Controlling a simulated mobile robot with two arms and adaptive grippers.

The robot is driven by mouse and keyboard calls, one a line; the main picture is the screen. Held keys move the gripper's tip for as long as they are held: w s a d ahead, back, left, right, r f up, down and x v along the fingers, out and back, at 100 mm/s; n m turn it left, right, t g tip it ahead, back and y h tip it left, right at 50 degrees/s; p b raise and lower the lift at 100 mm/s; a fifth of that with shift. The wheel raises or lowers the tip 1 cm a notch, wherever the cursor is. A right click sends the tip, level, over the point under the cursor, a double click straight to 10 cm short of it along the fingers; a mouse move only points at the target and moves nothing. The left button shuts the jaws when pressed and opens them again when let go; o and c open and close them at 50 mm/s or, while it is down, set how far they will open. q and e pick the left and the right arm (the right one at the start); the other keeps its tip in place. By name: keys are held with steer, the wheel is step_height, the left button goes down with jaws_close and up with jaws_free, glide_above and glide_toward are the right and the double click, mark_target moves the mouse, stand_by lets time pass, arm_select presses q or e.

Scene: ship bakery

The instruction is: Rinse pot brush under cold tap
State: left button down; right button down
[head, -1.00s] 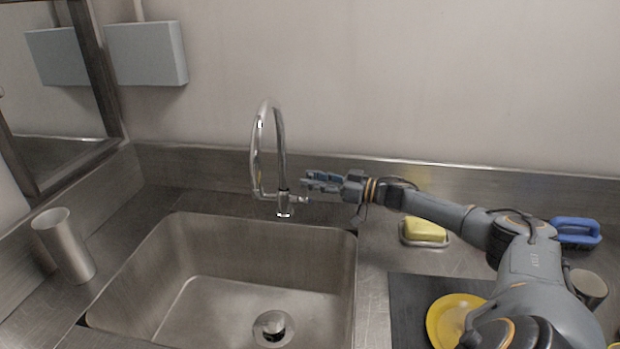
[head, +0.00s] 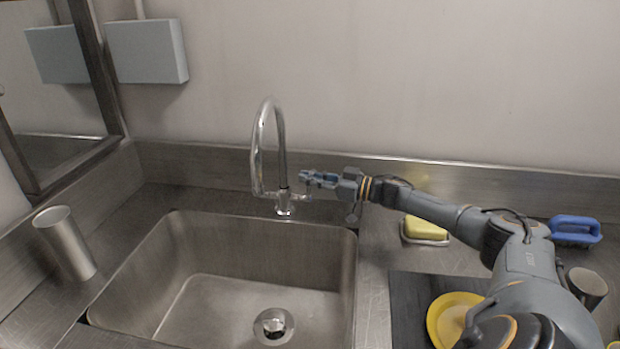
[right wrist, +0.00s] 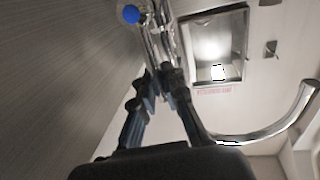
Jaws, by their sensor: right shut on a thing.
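The chrome tap (head: 282,165) stands behind the sink with its tall curved spout over the basin. Its small side lever (head: 301,197) points right. My right gripper (head: 308,179) is at the lever. In the right wrist view its fingers (right wrist: 158,78) are closed around a chrome part of the tap, and a blue round cap (right wrist: 131,14) shows beyond them. The fingers partly hide the lever. No water stream is visible from the spout. A blue brush-like item with a loop handle (head: 575,228) lies on the counter at the far right, partly behind my arm. My left gripper is not in view.
The steel sink (head: 180,265) is empty apart from its drain fitting (head: 273,326). A yellow sponge sits in a dish (head: 424,242). A yellow plate (head: 438,318) lies on a dark mat (head: 406,290). Metal cups stand at left (head: 65,243) and far right (head: 588,284).

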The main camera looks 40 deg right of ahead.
steer(key=n, duration=0.1)
steer(key=s+a+n, duration=0.1)
steer(key=n, duration=0.1)
steer(key=shift+a+f+t, duration=0.15)
steer(key=shift+f+t, duration=0.05)
steer(key=shift+t, duration=0.1)
steer(key=c, duration=1.4)
jaws_free()
steer(key=shift+s, duration=0.25)
steer(key=v, duration=0.7)
steer(key=shift+s+d, duration=0.2)
steer(key=shift+d, duration=0.1)
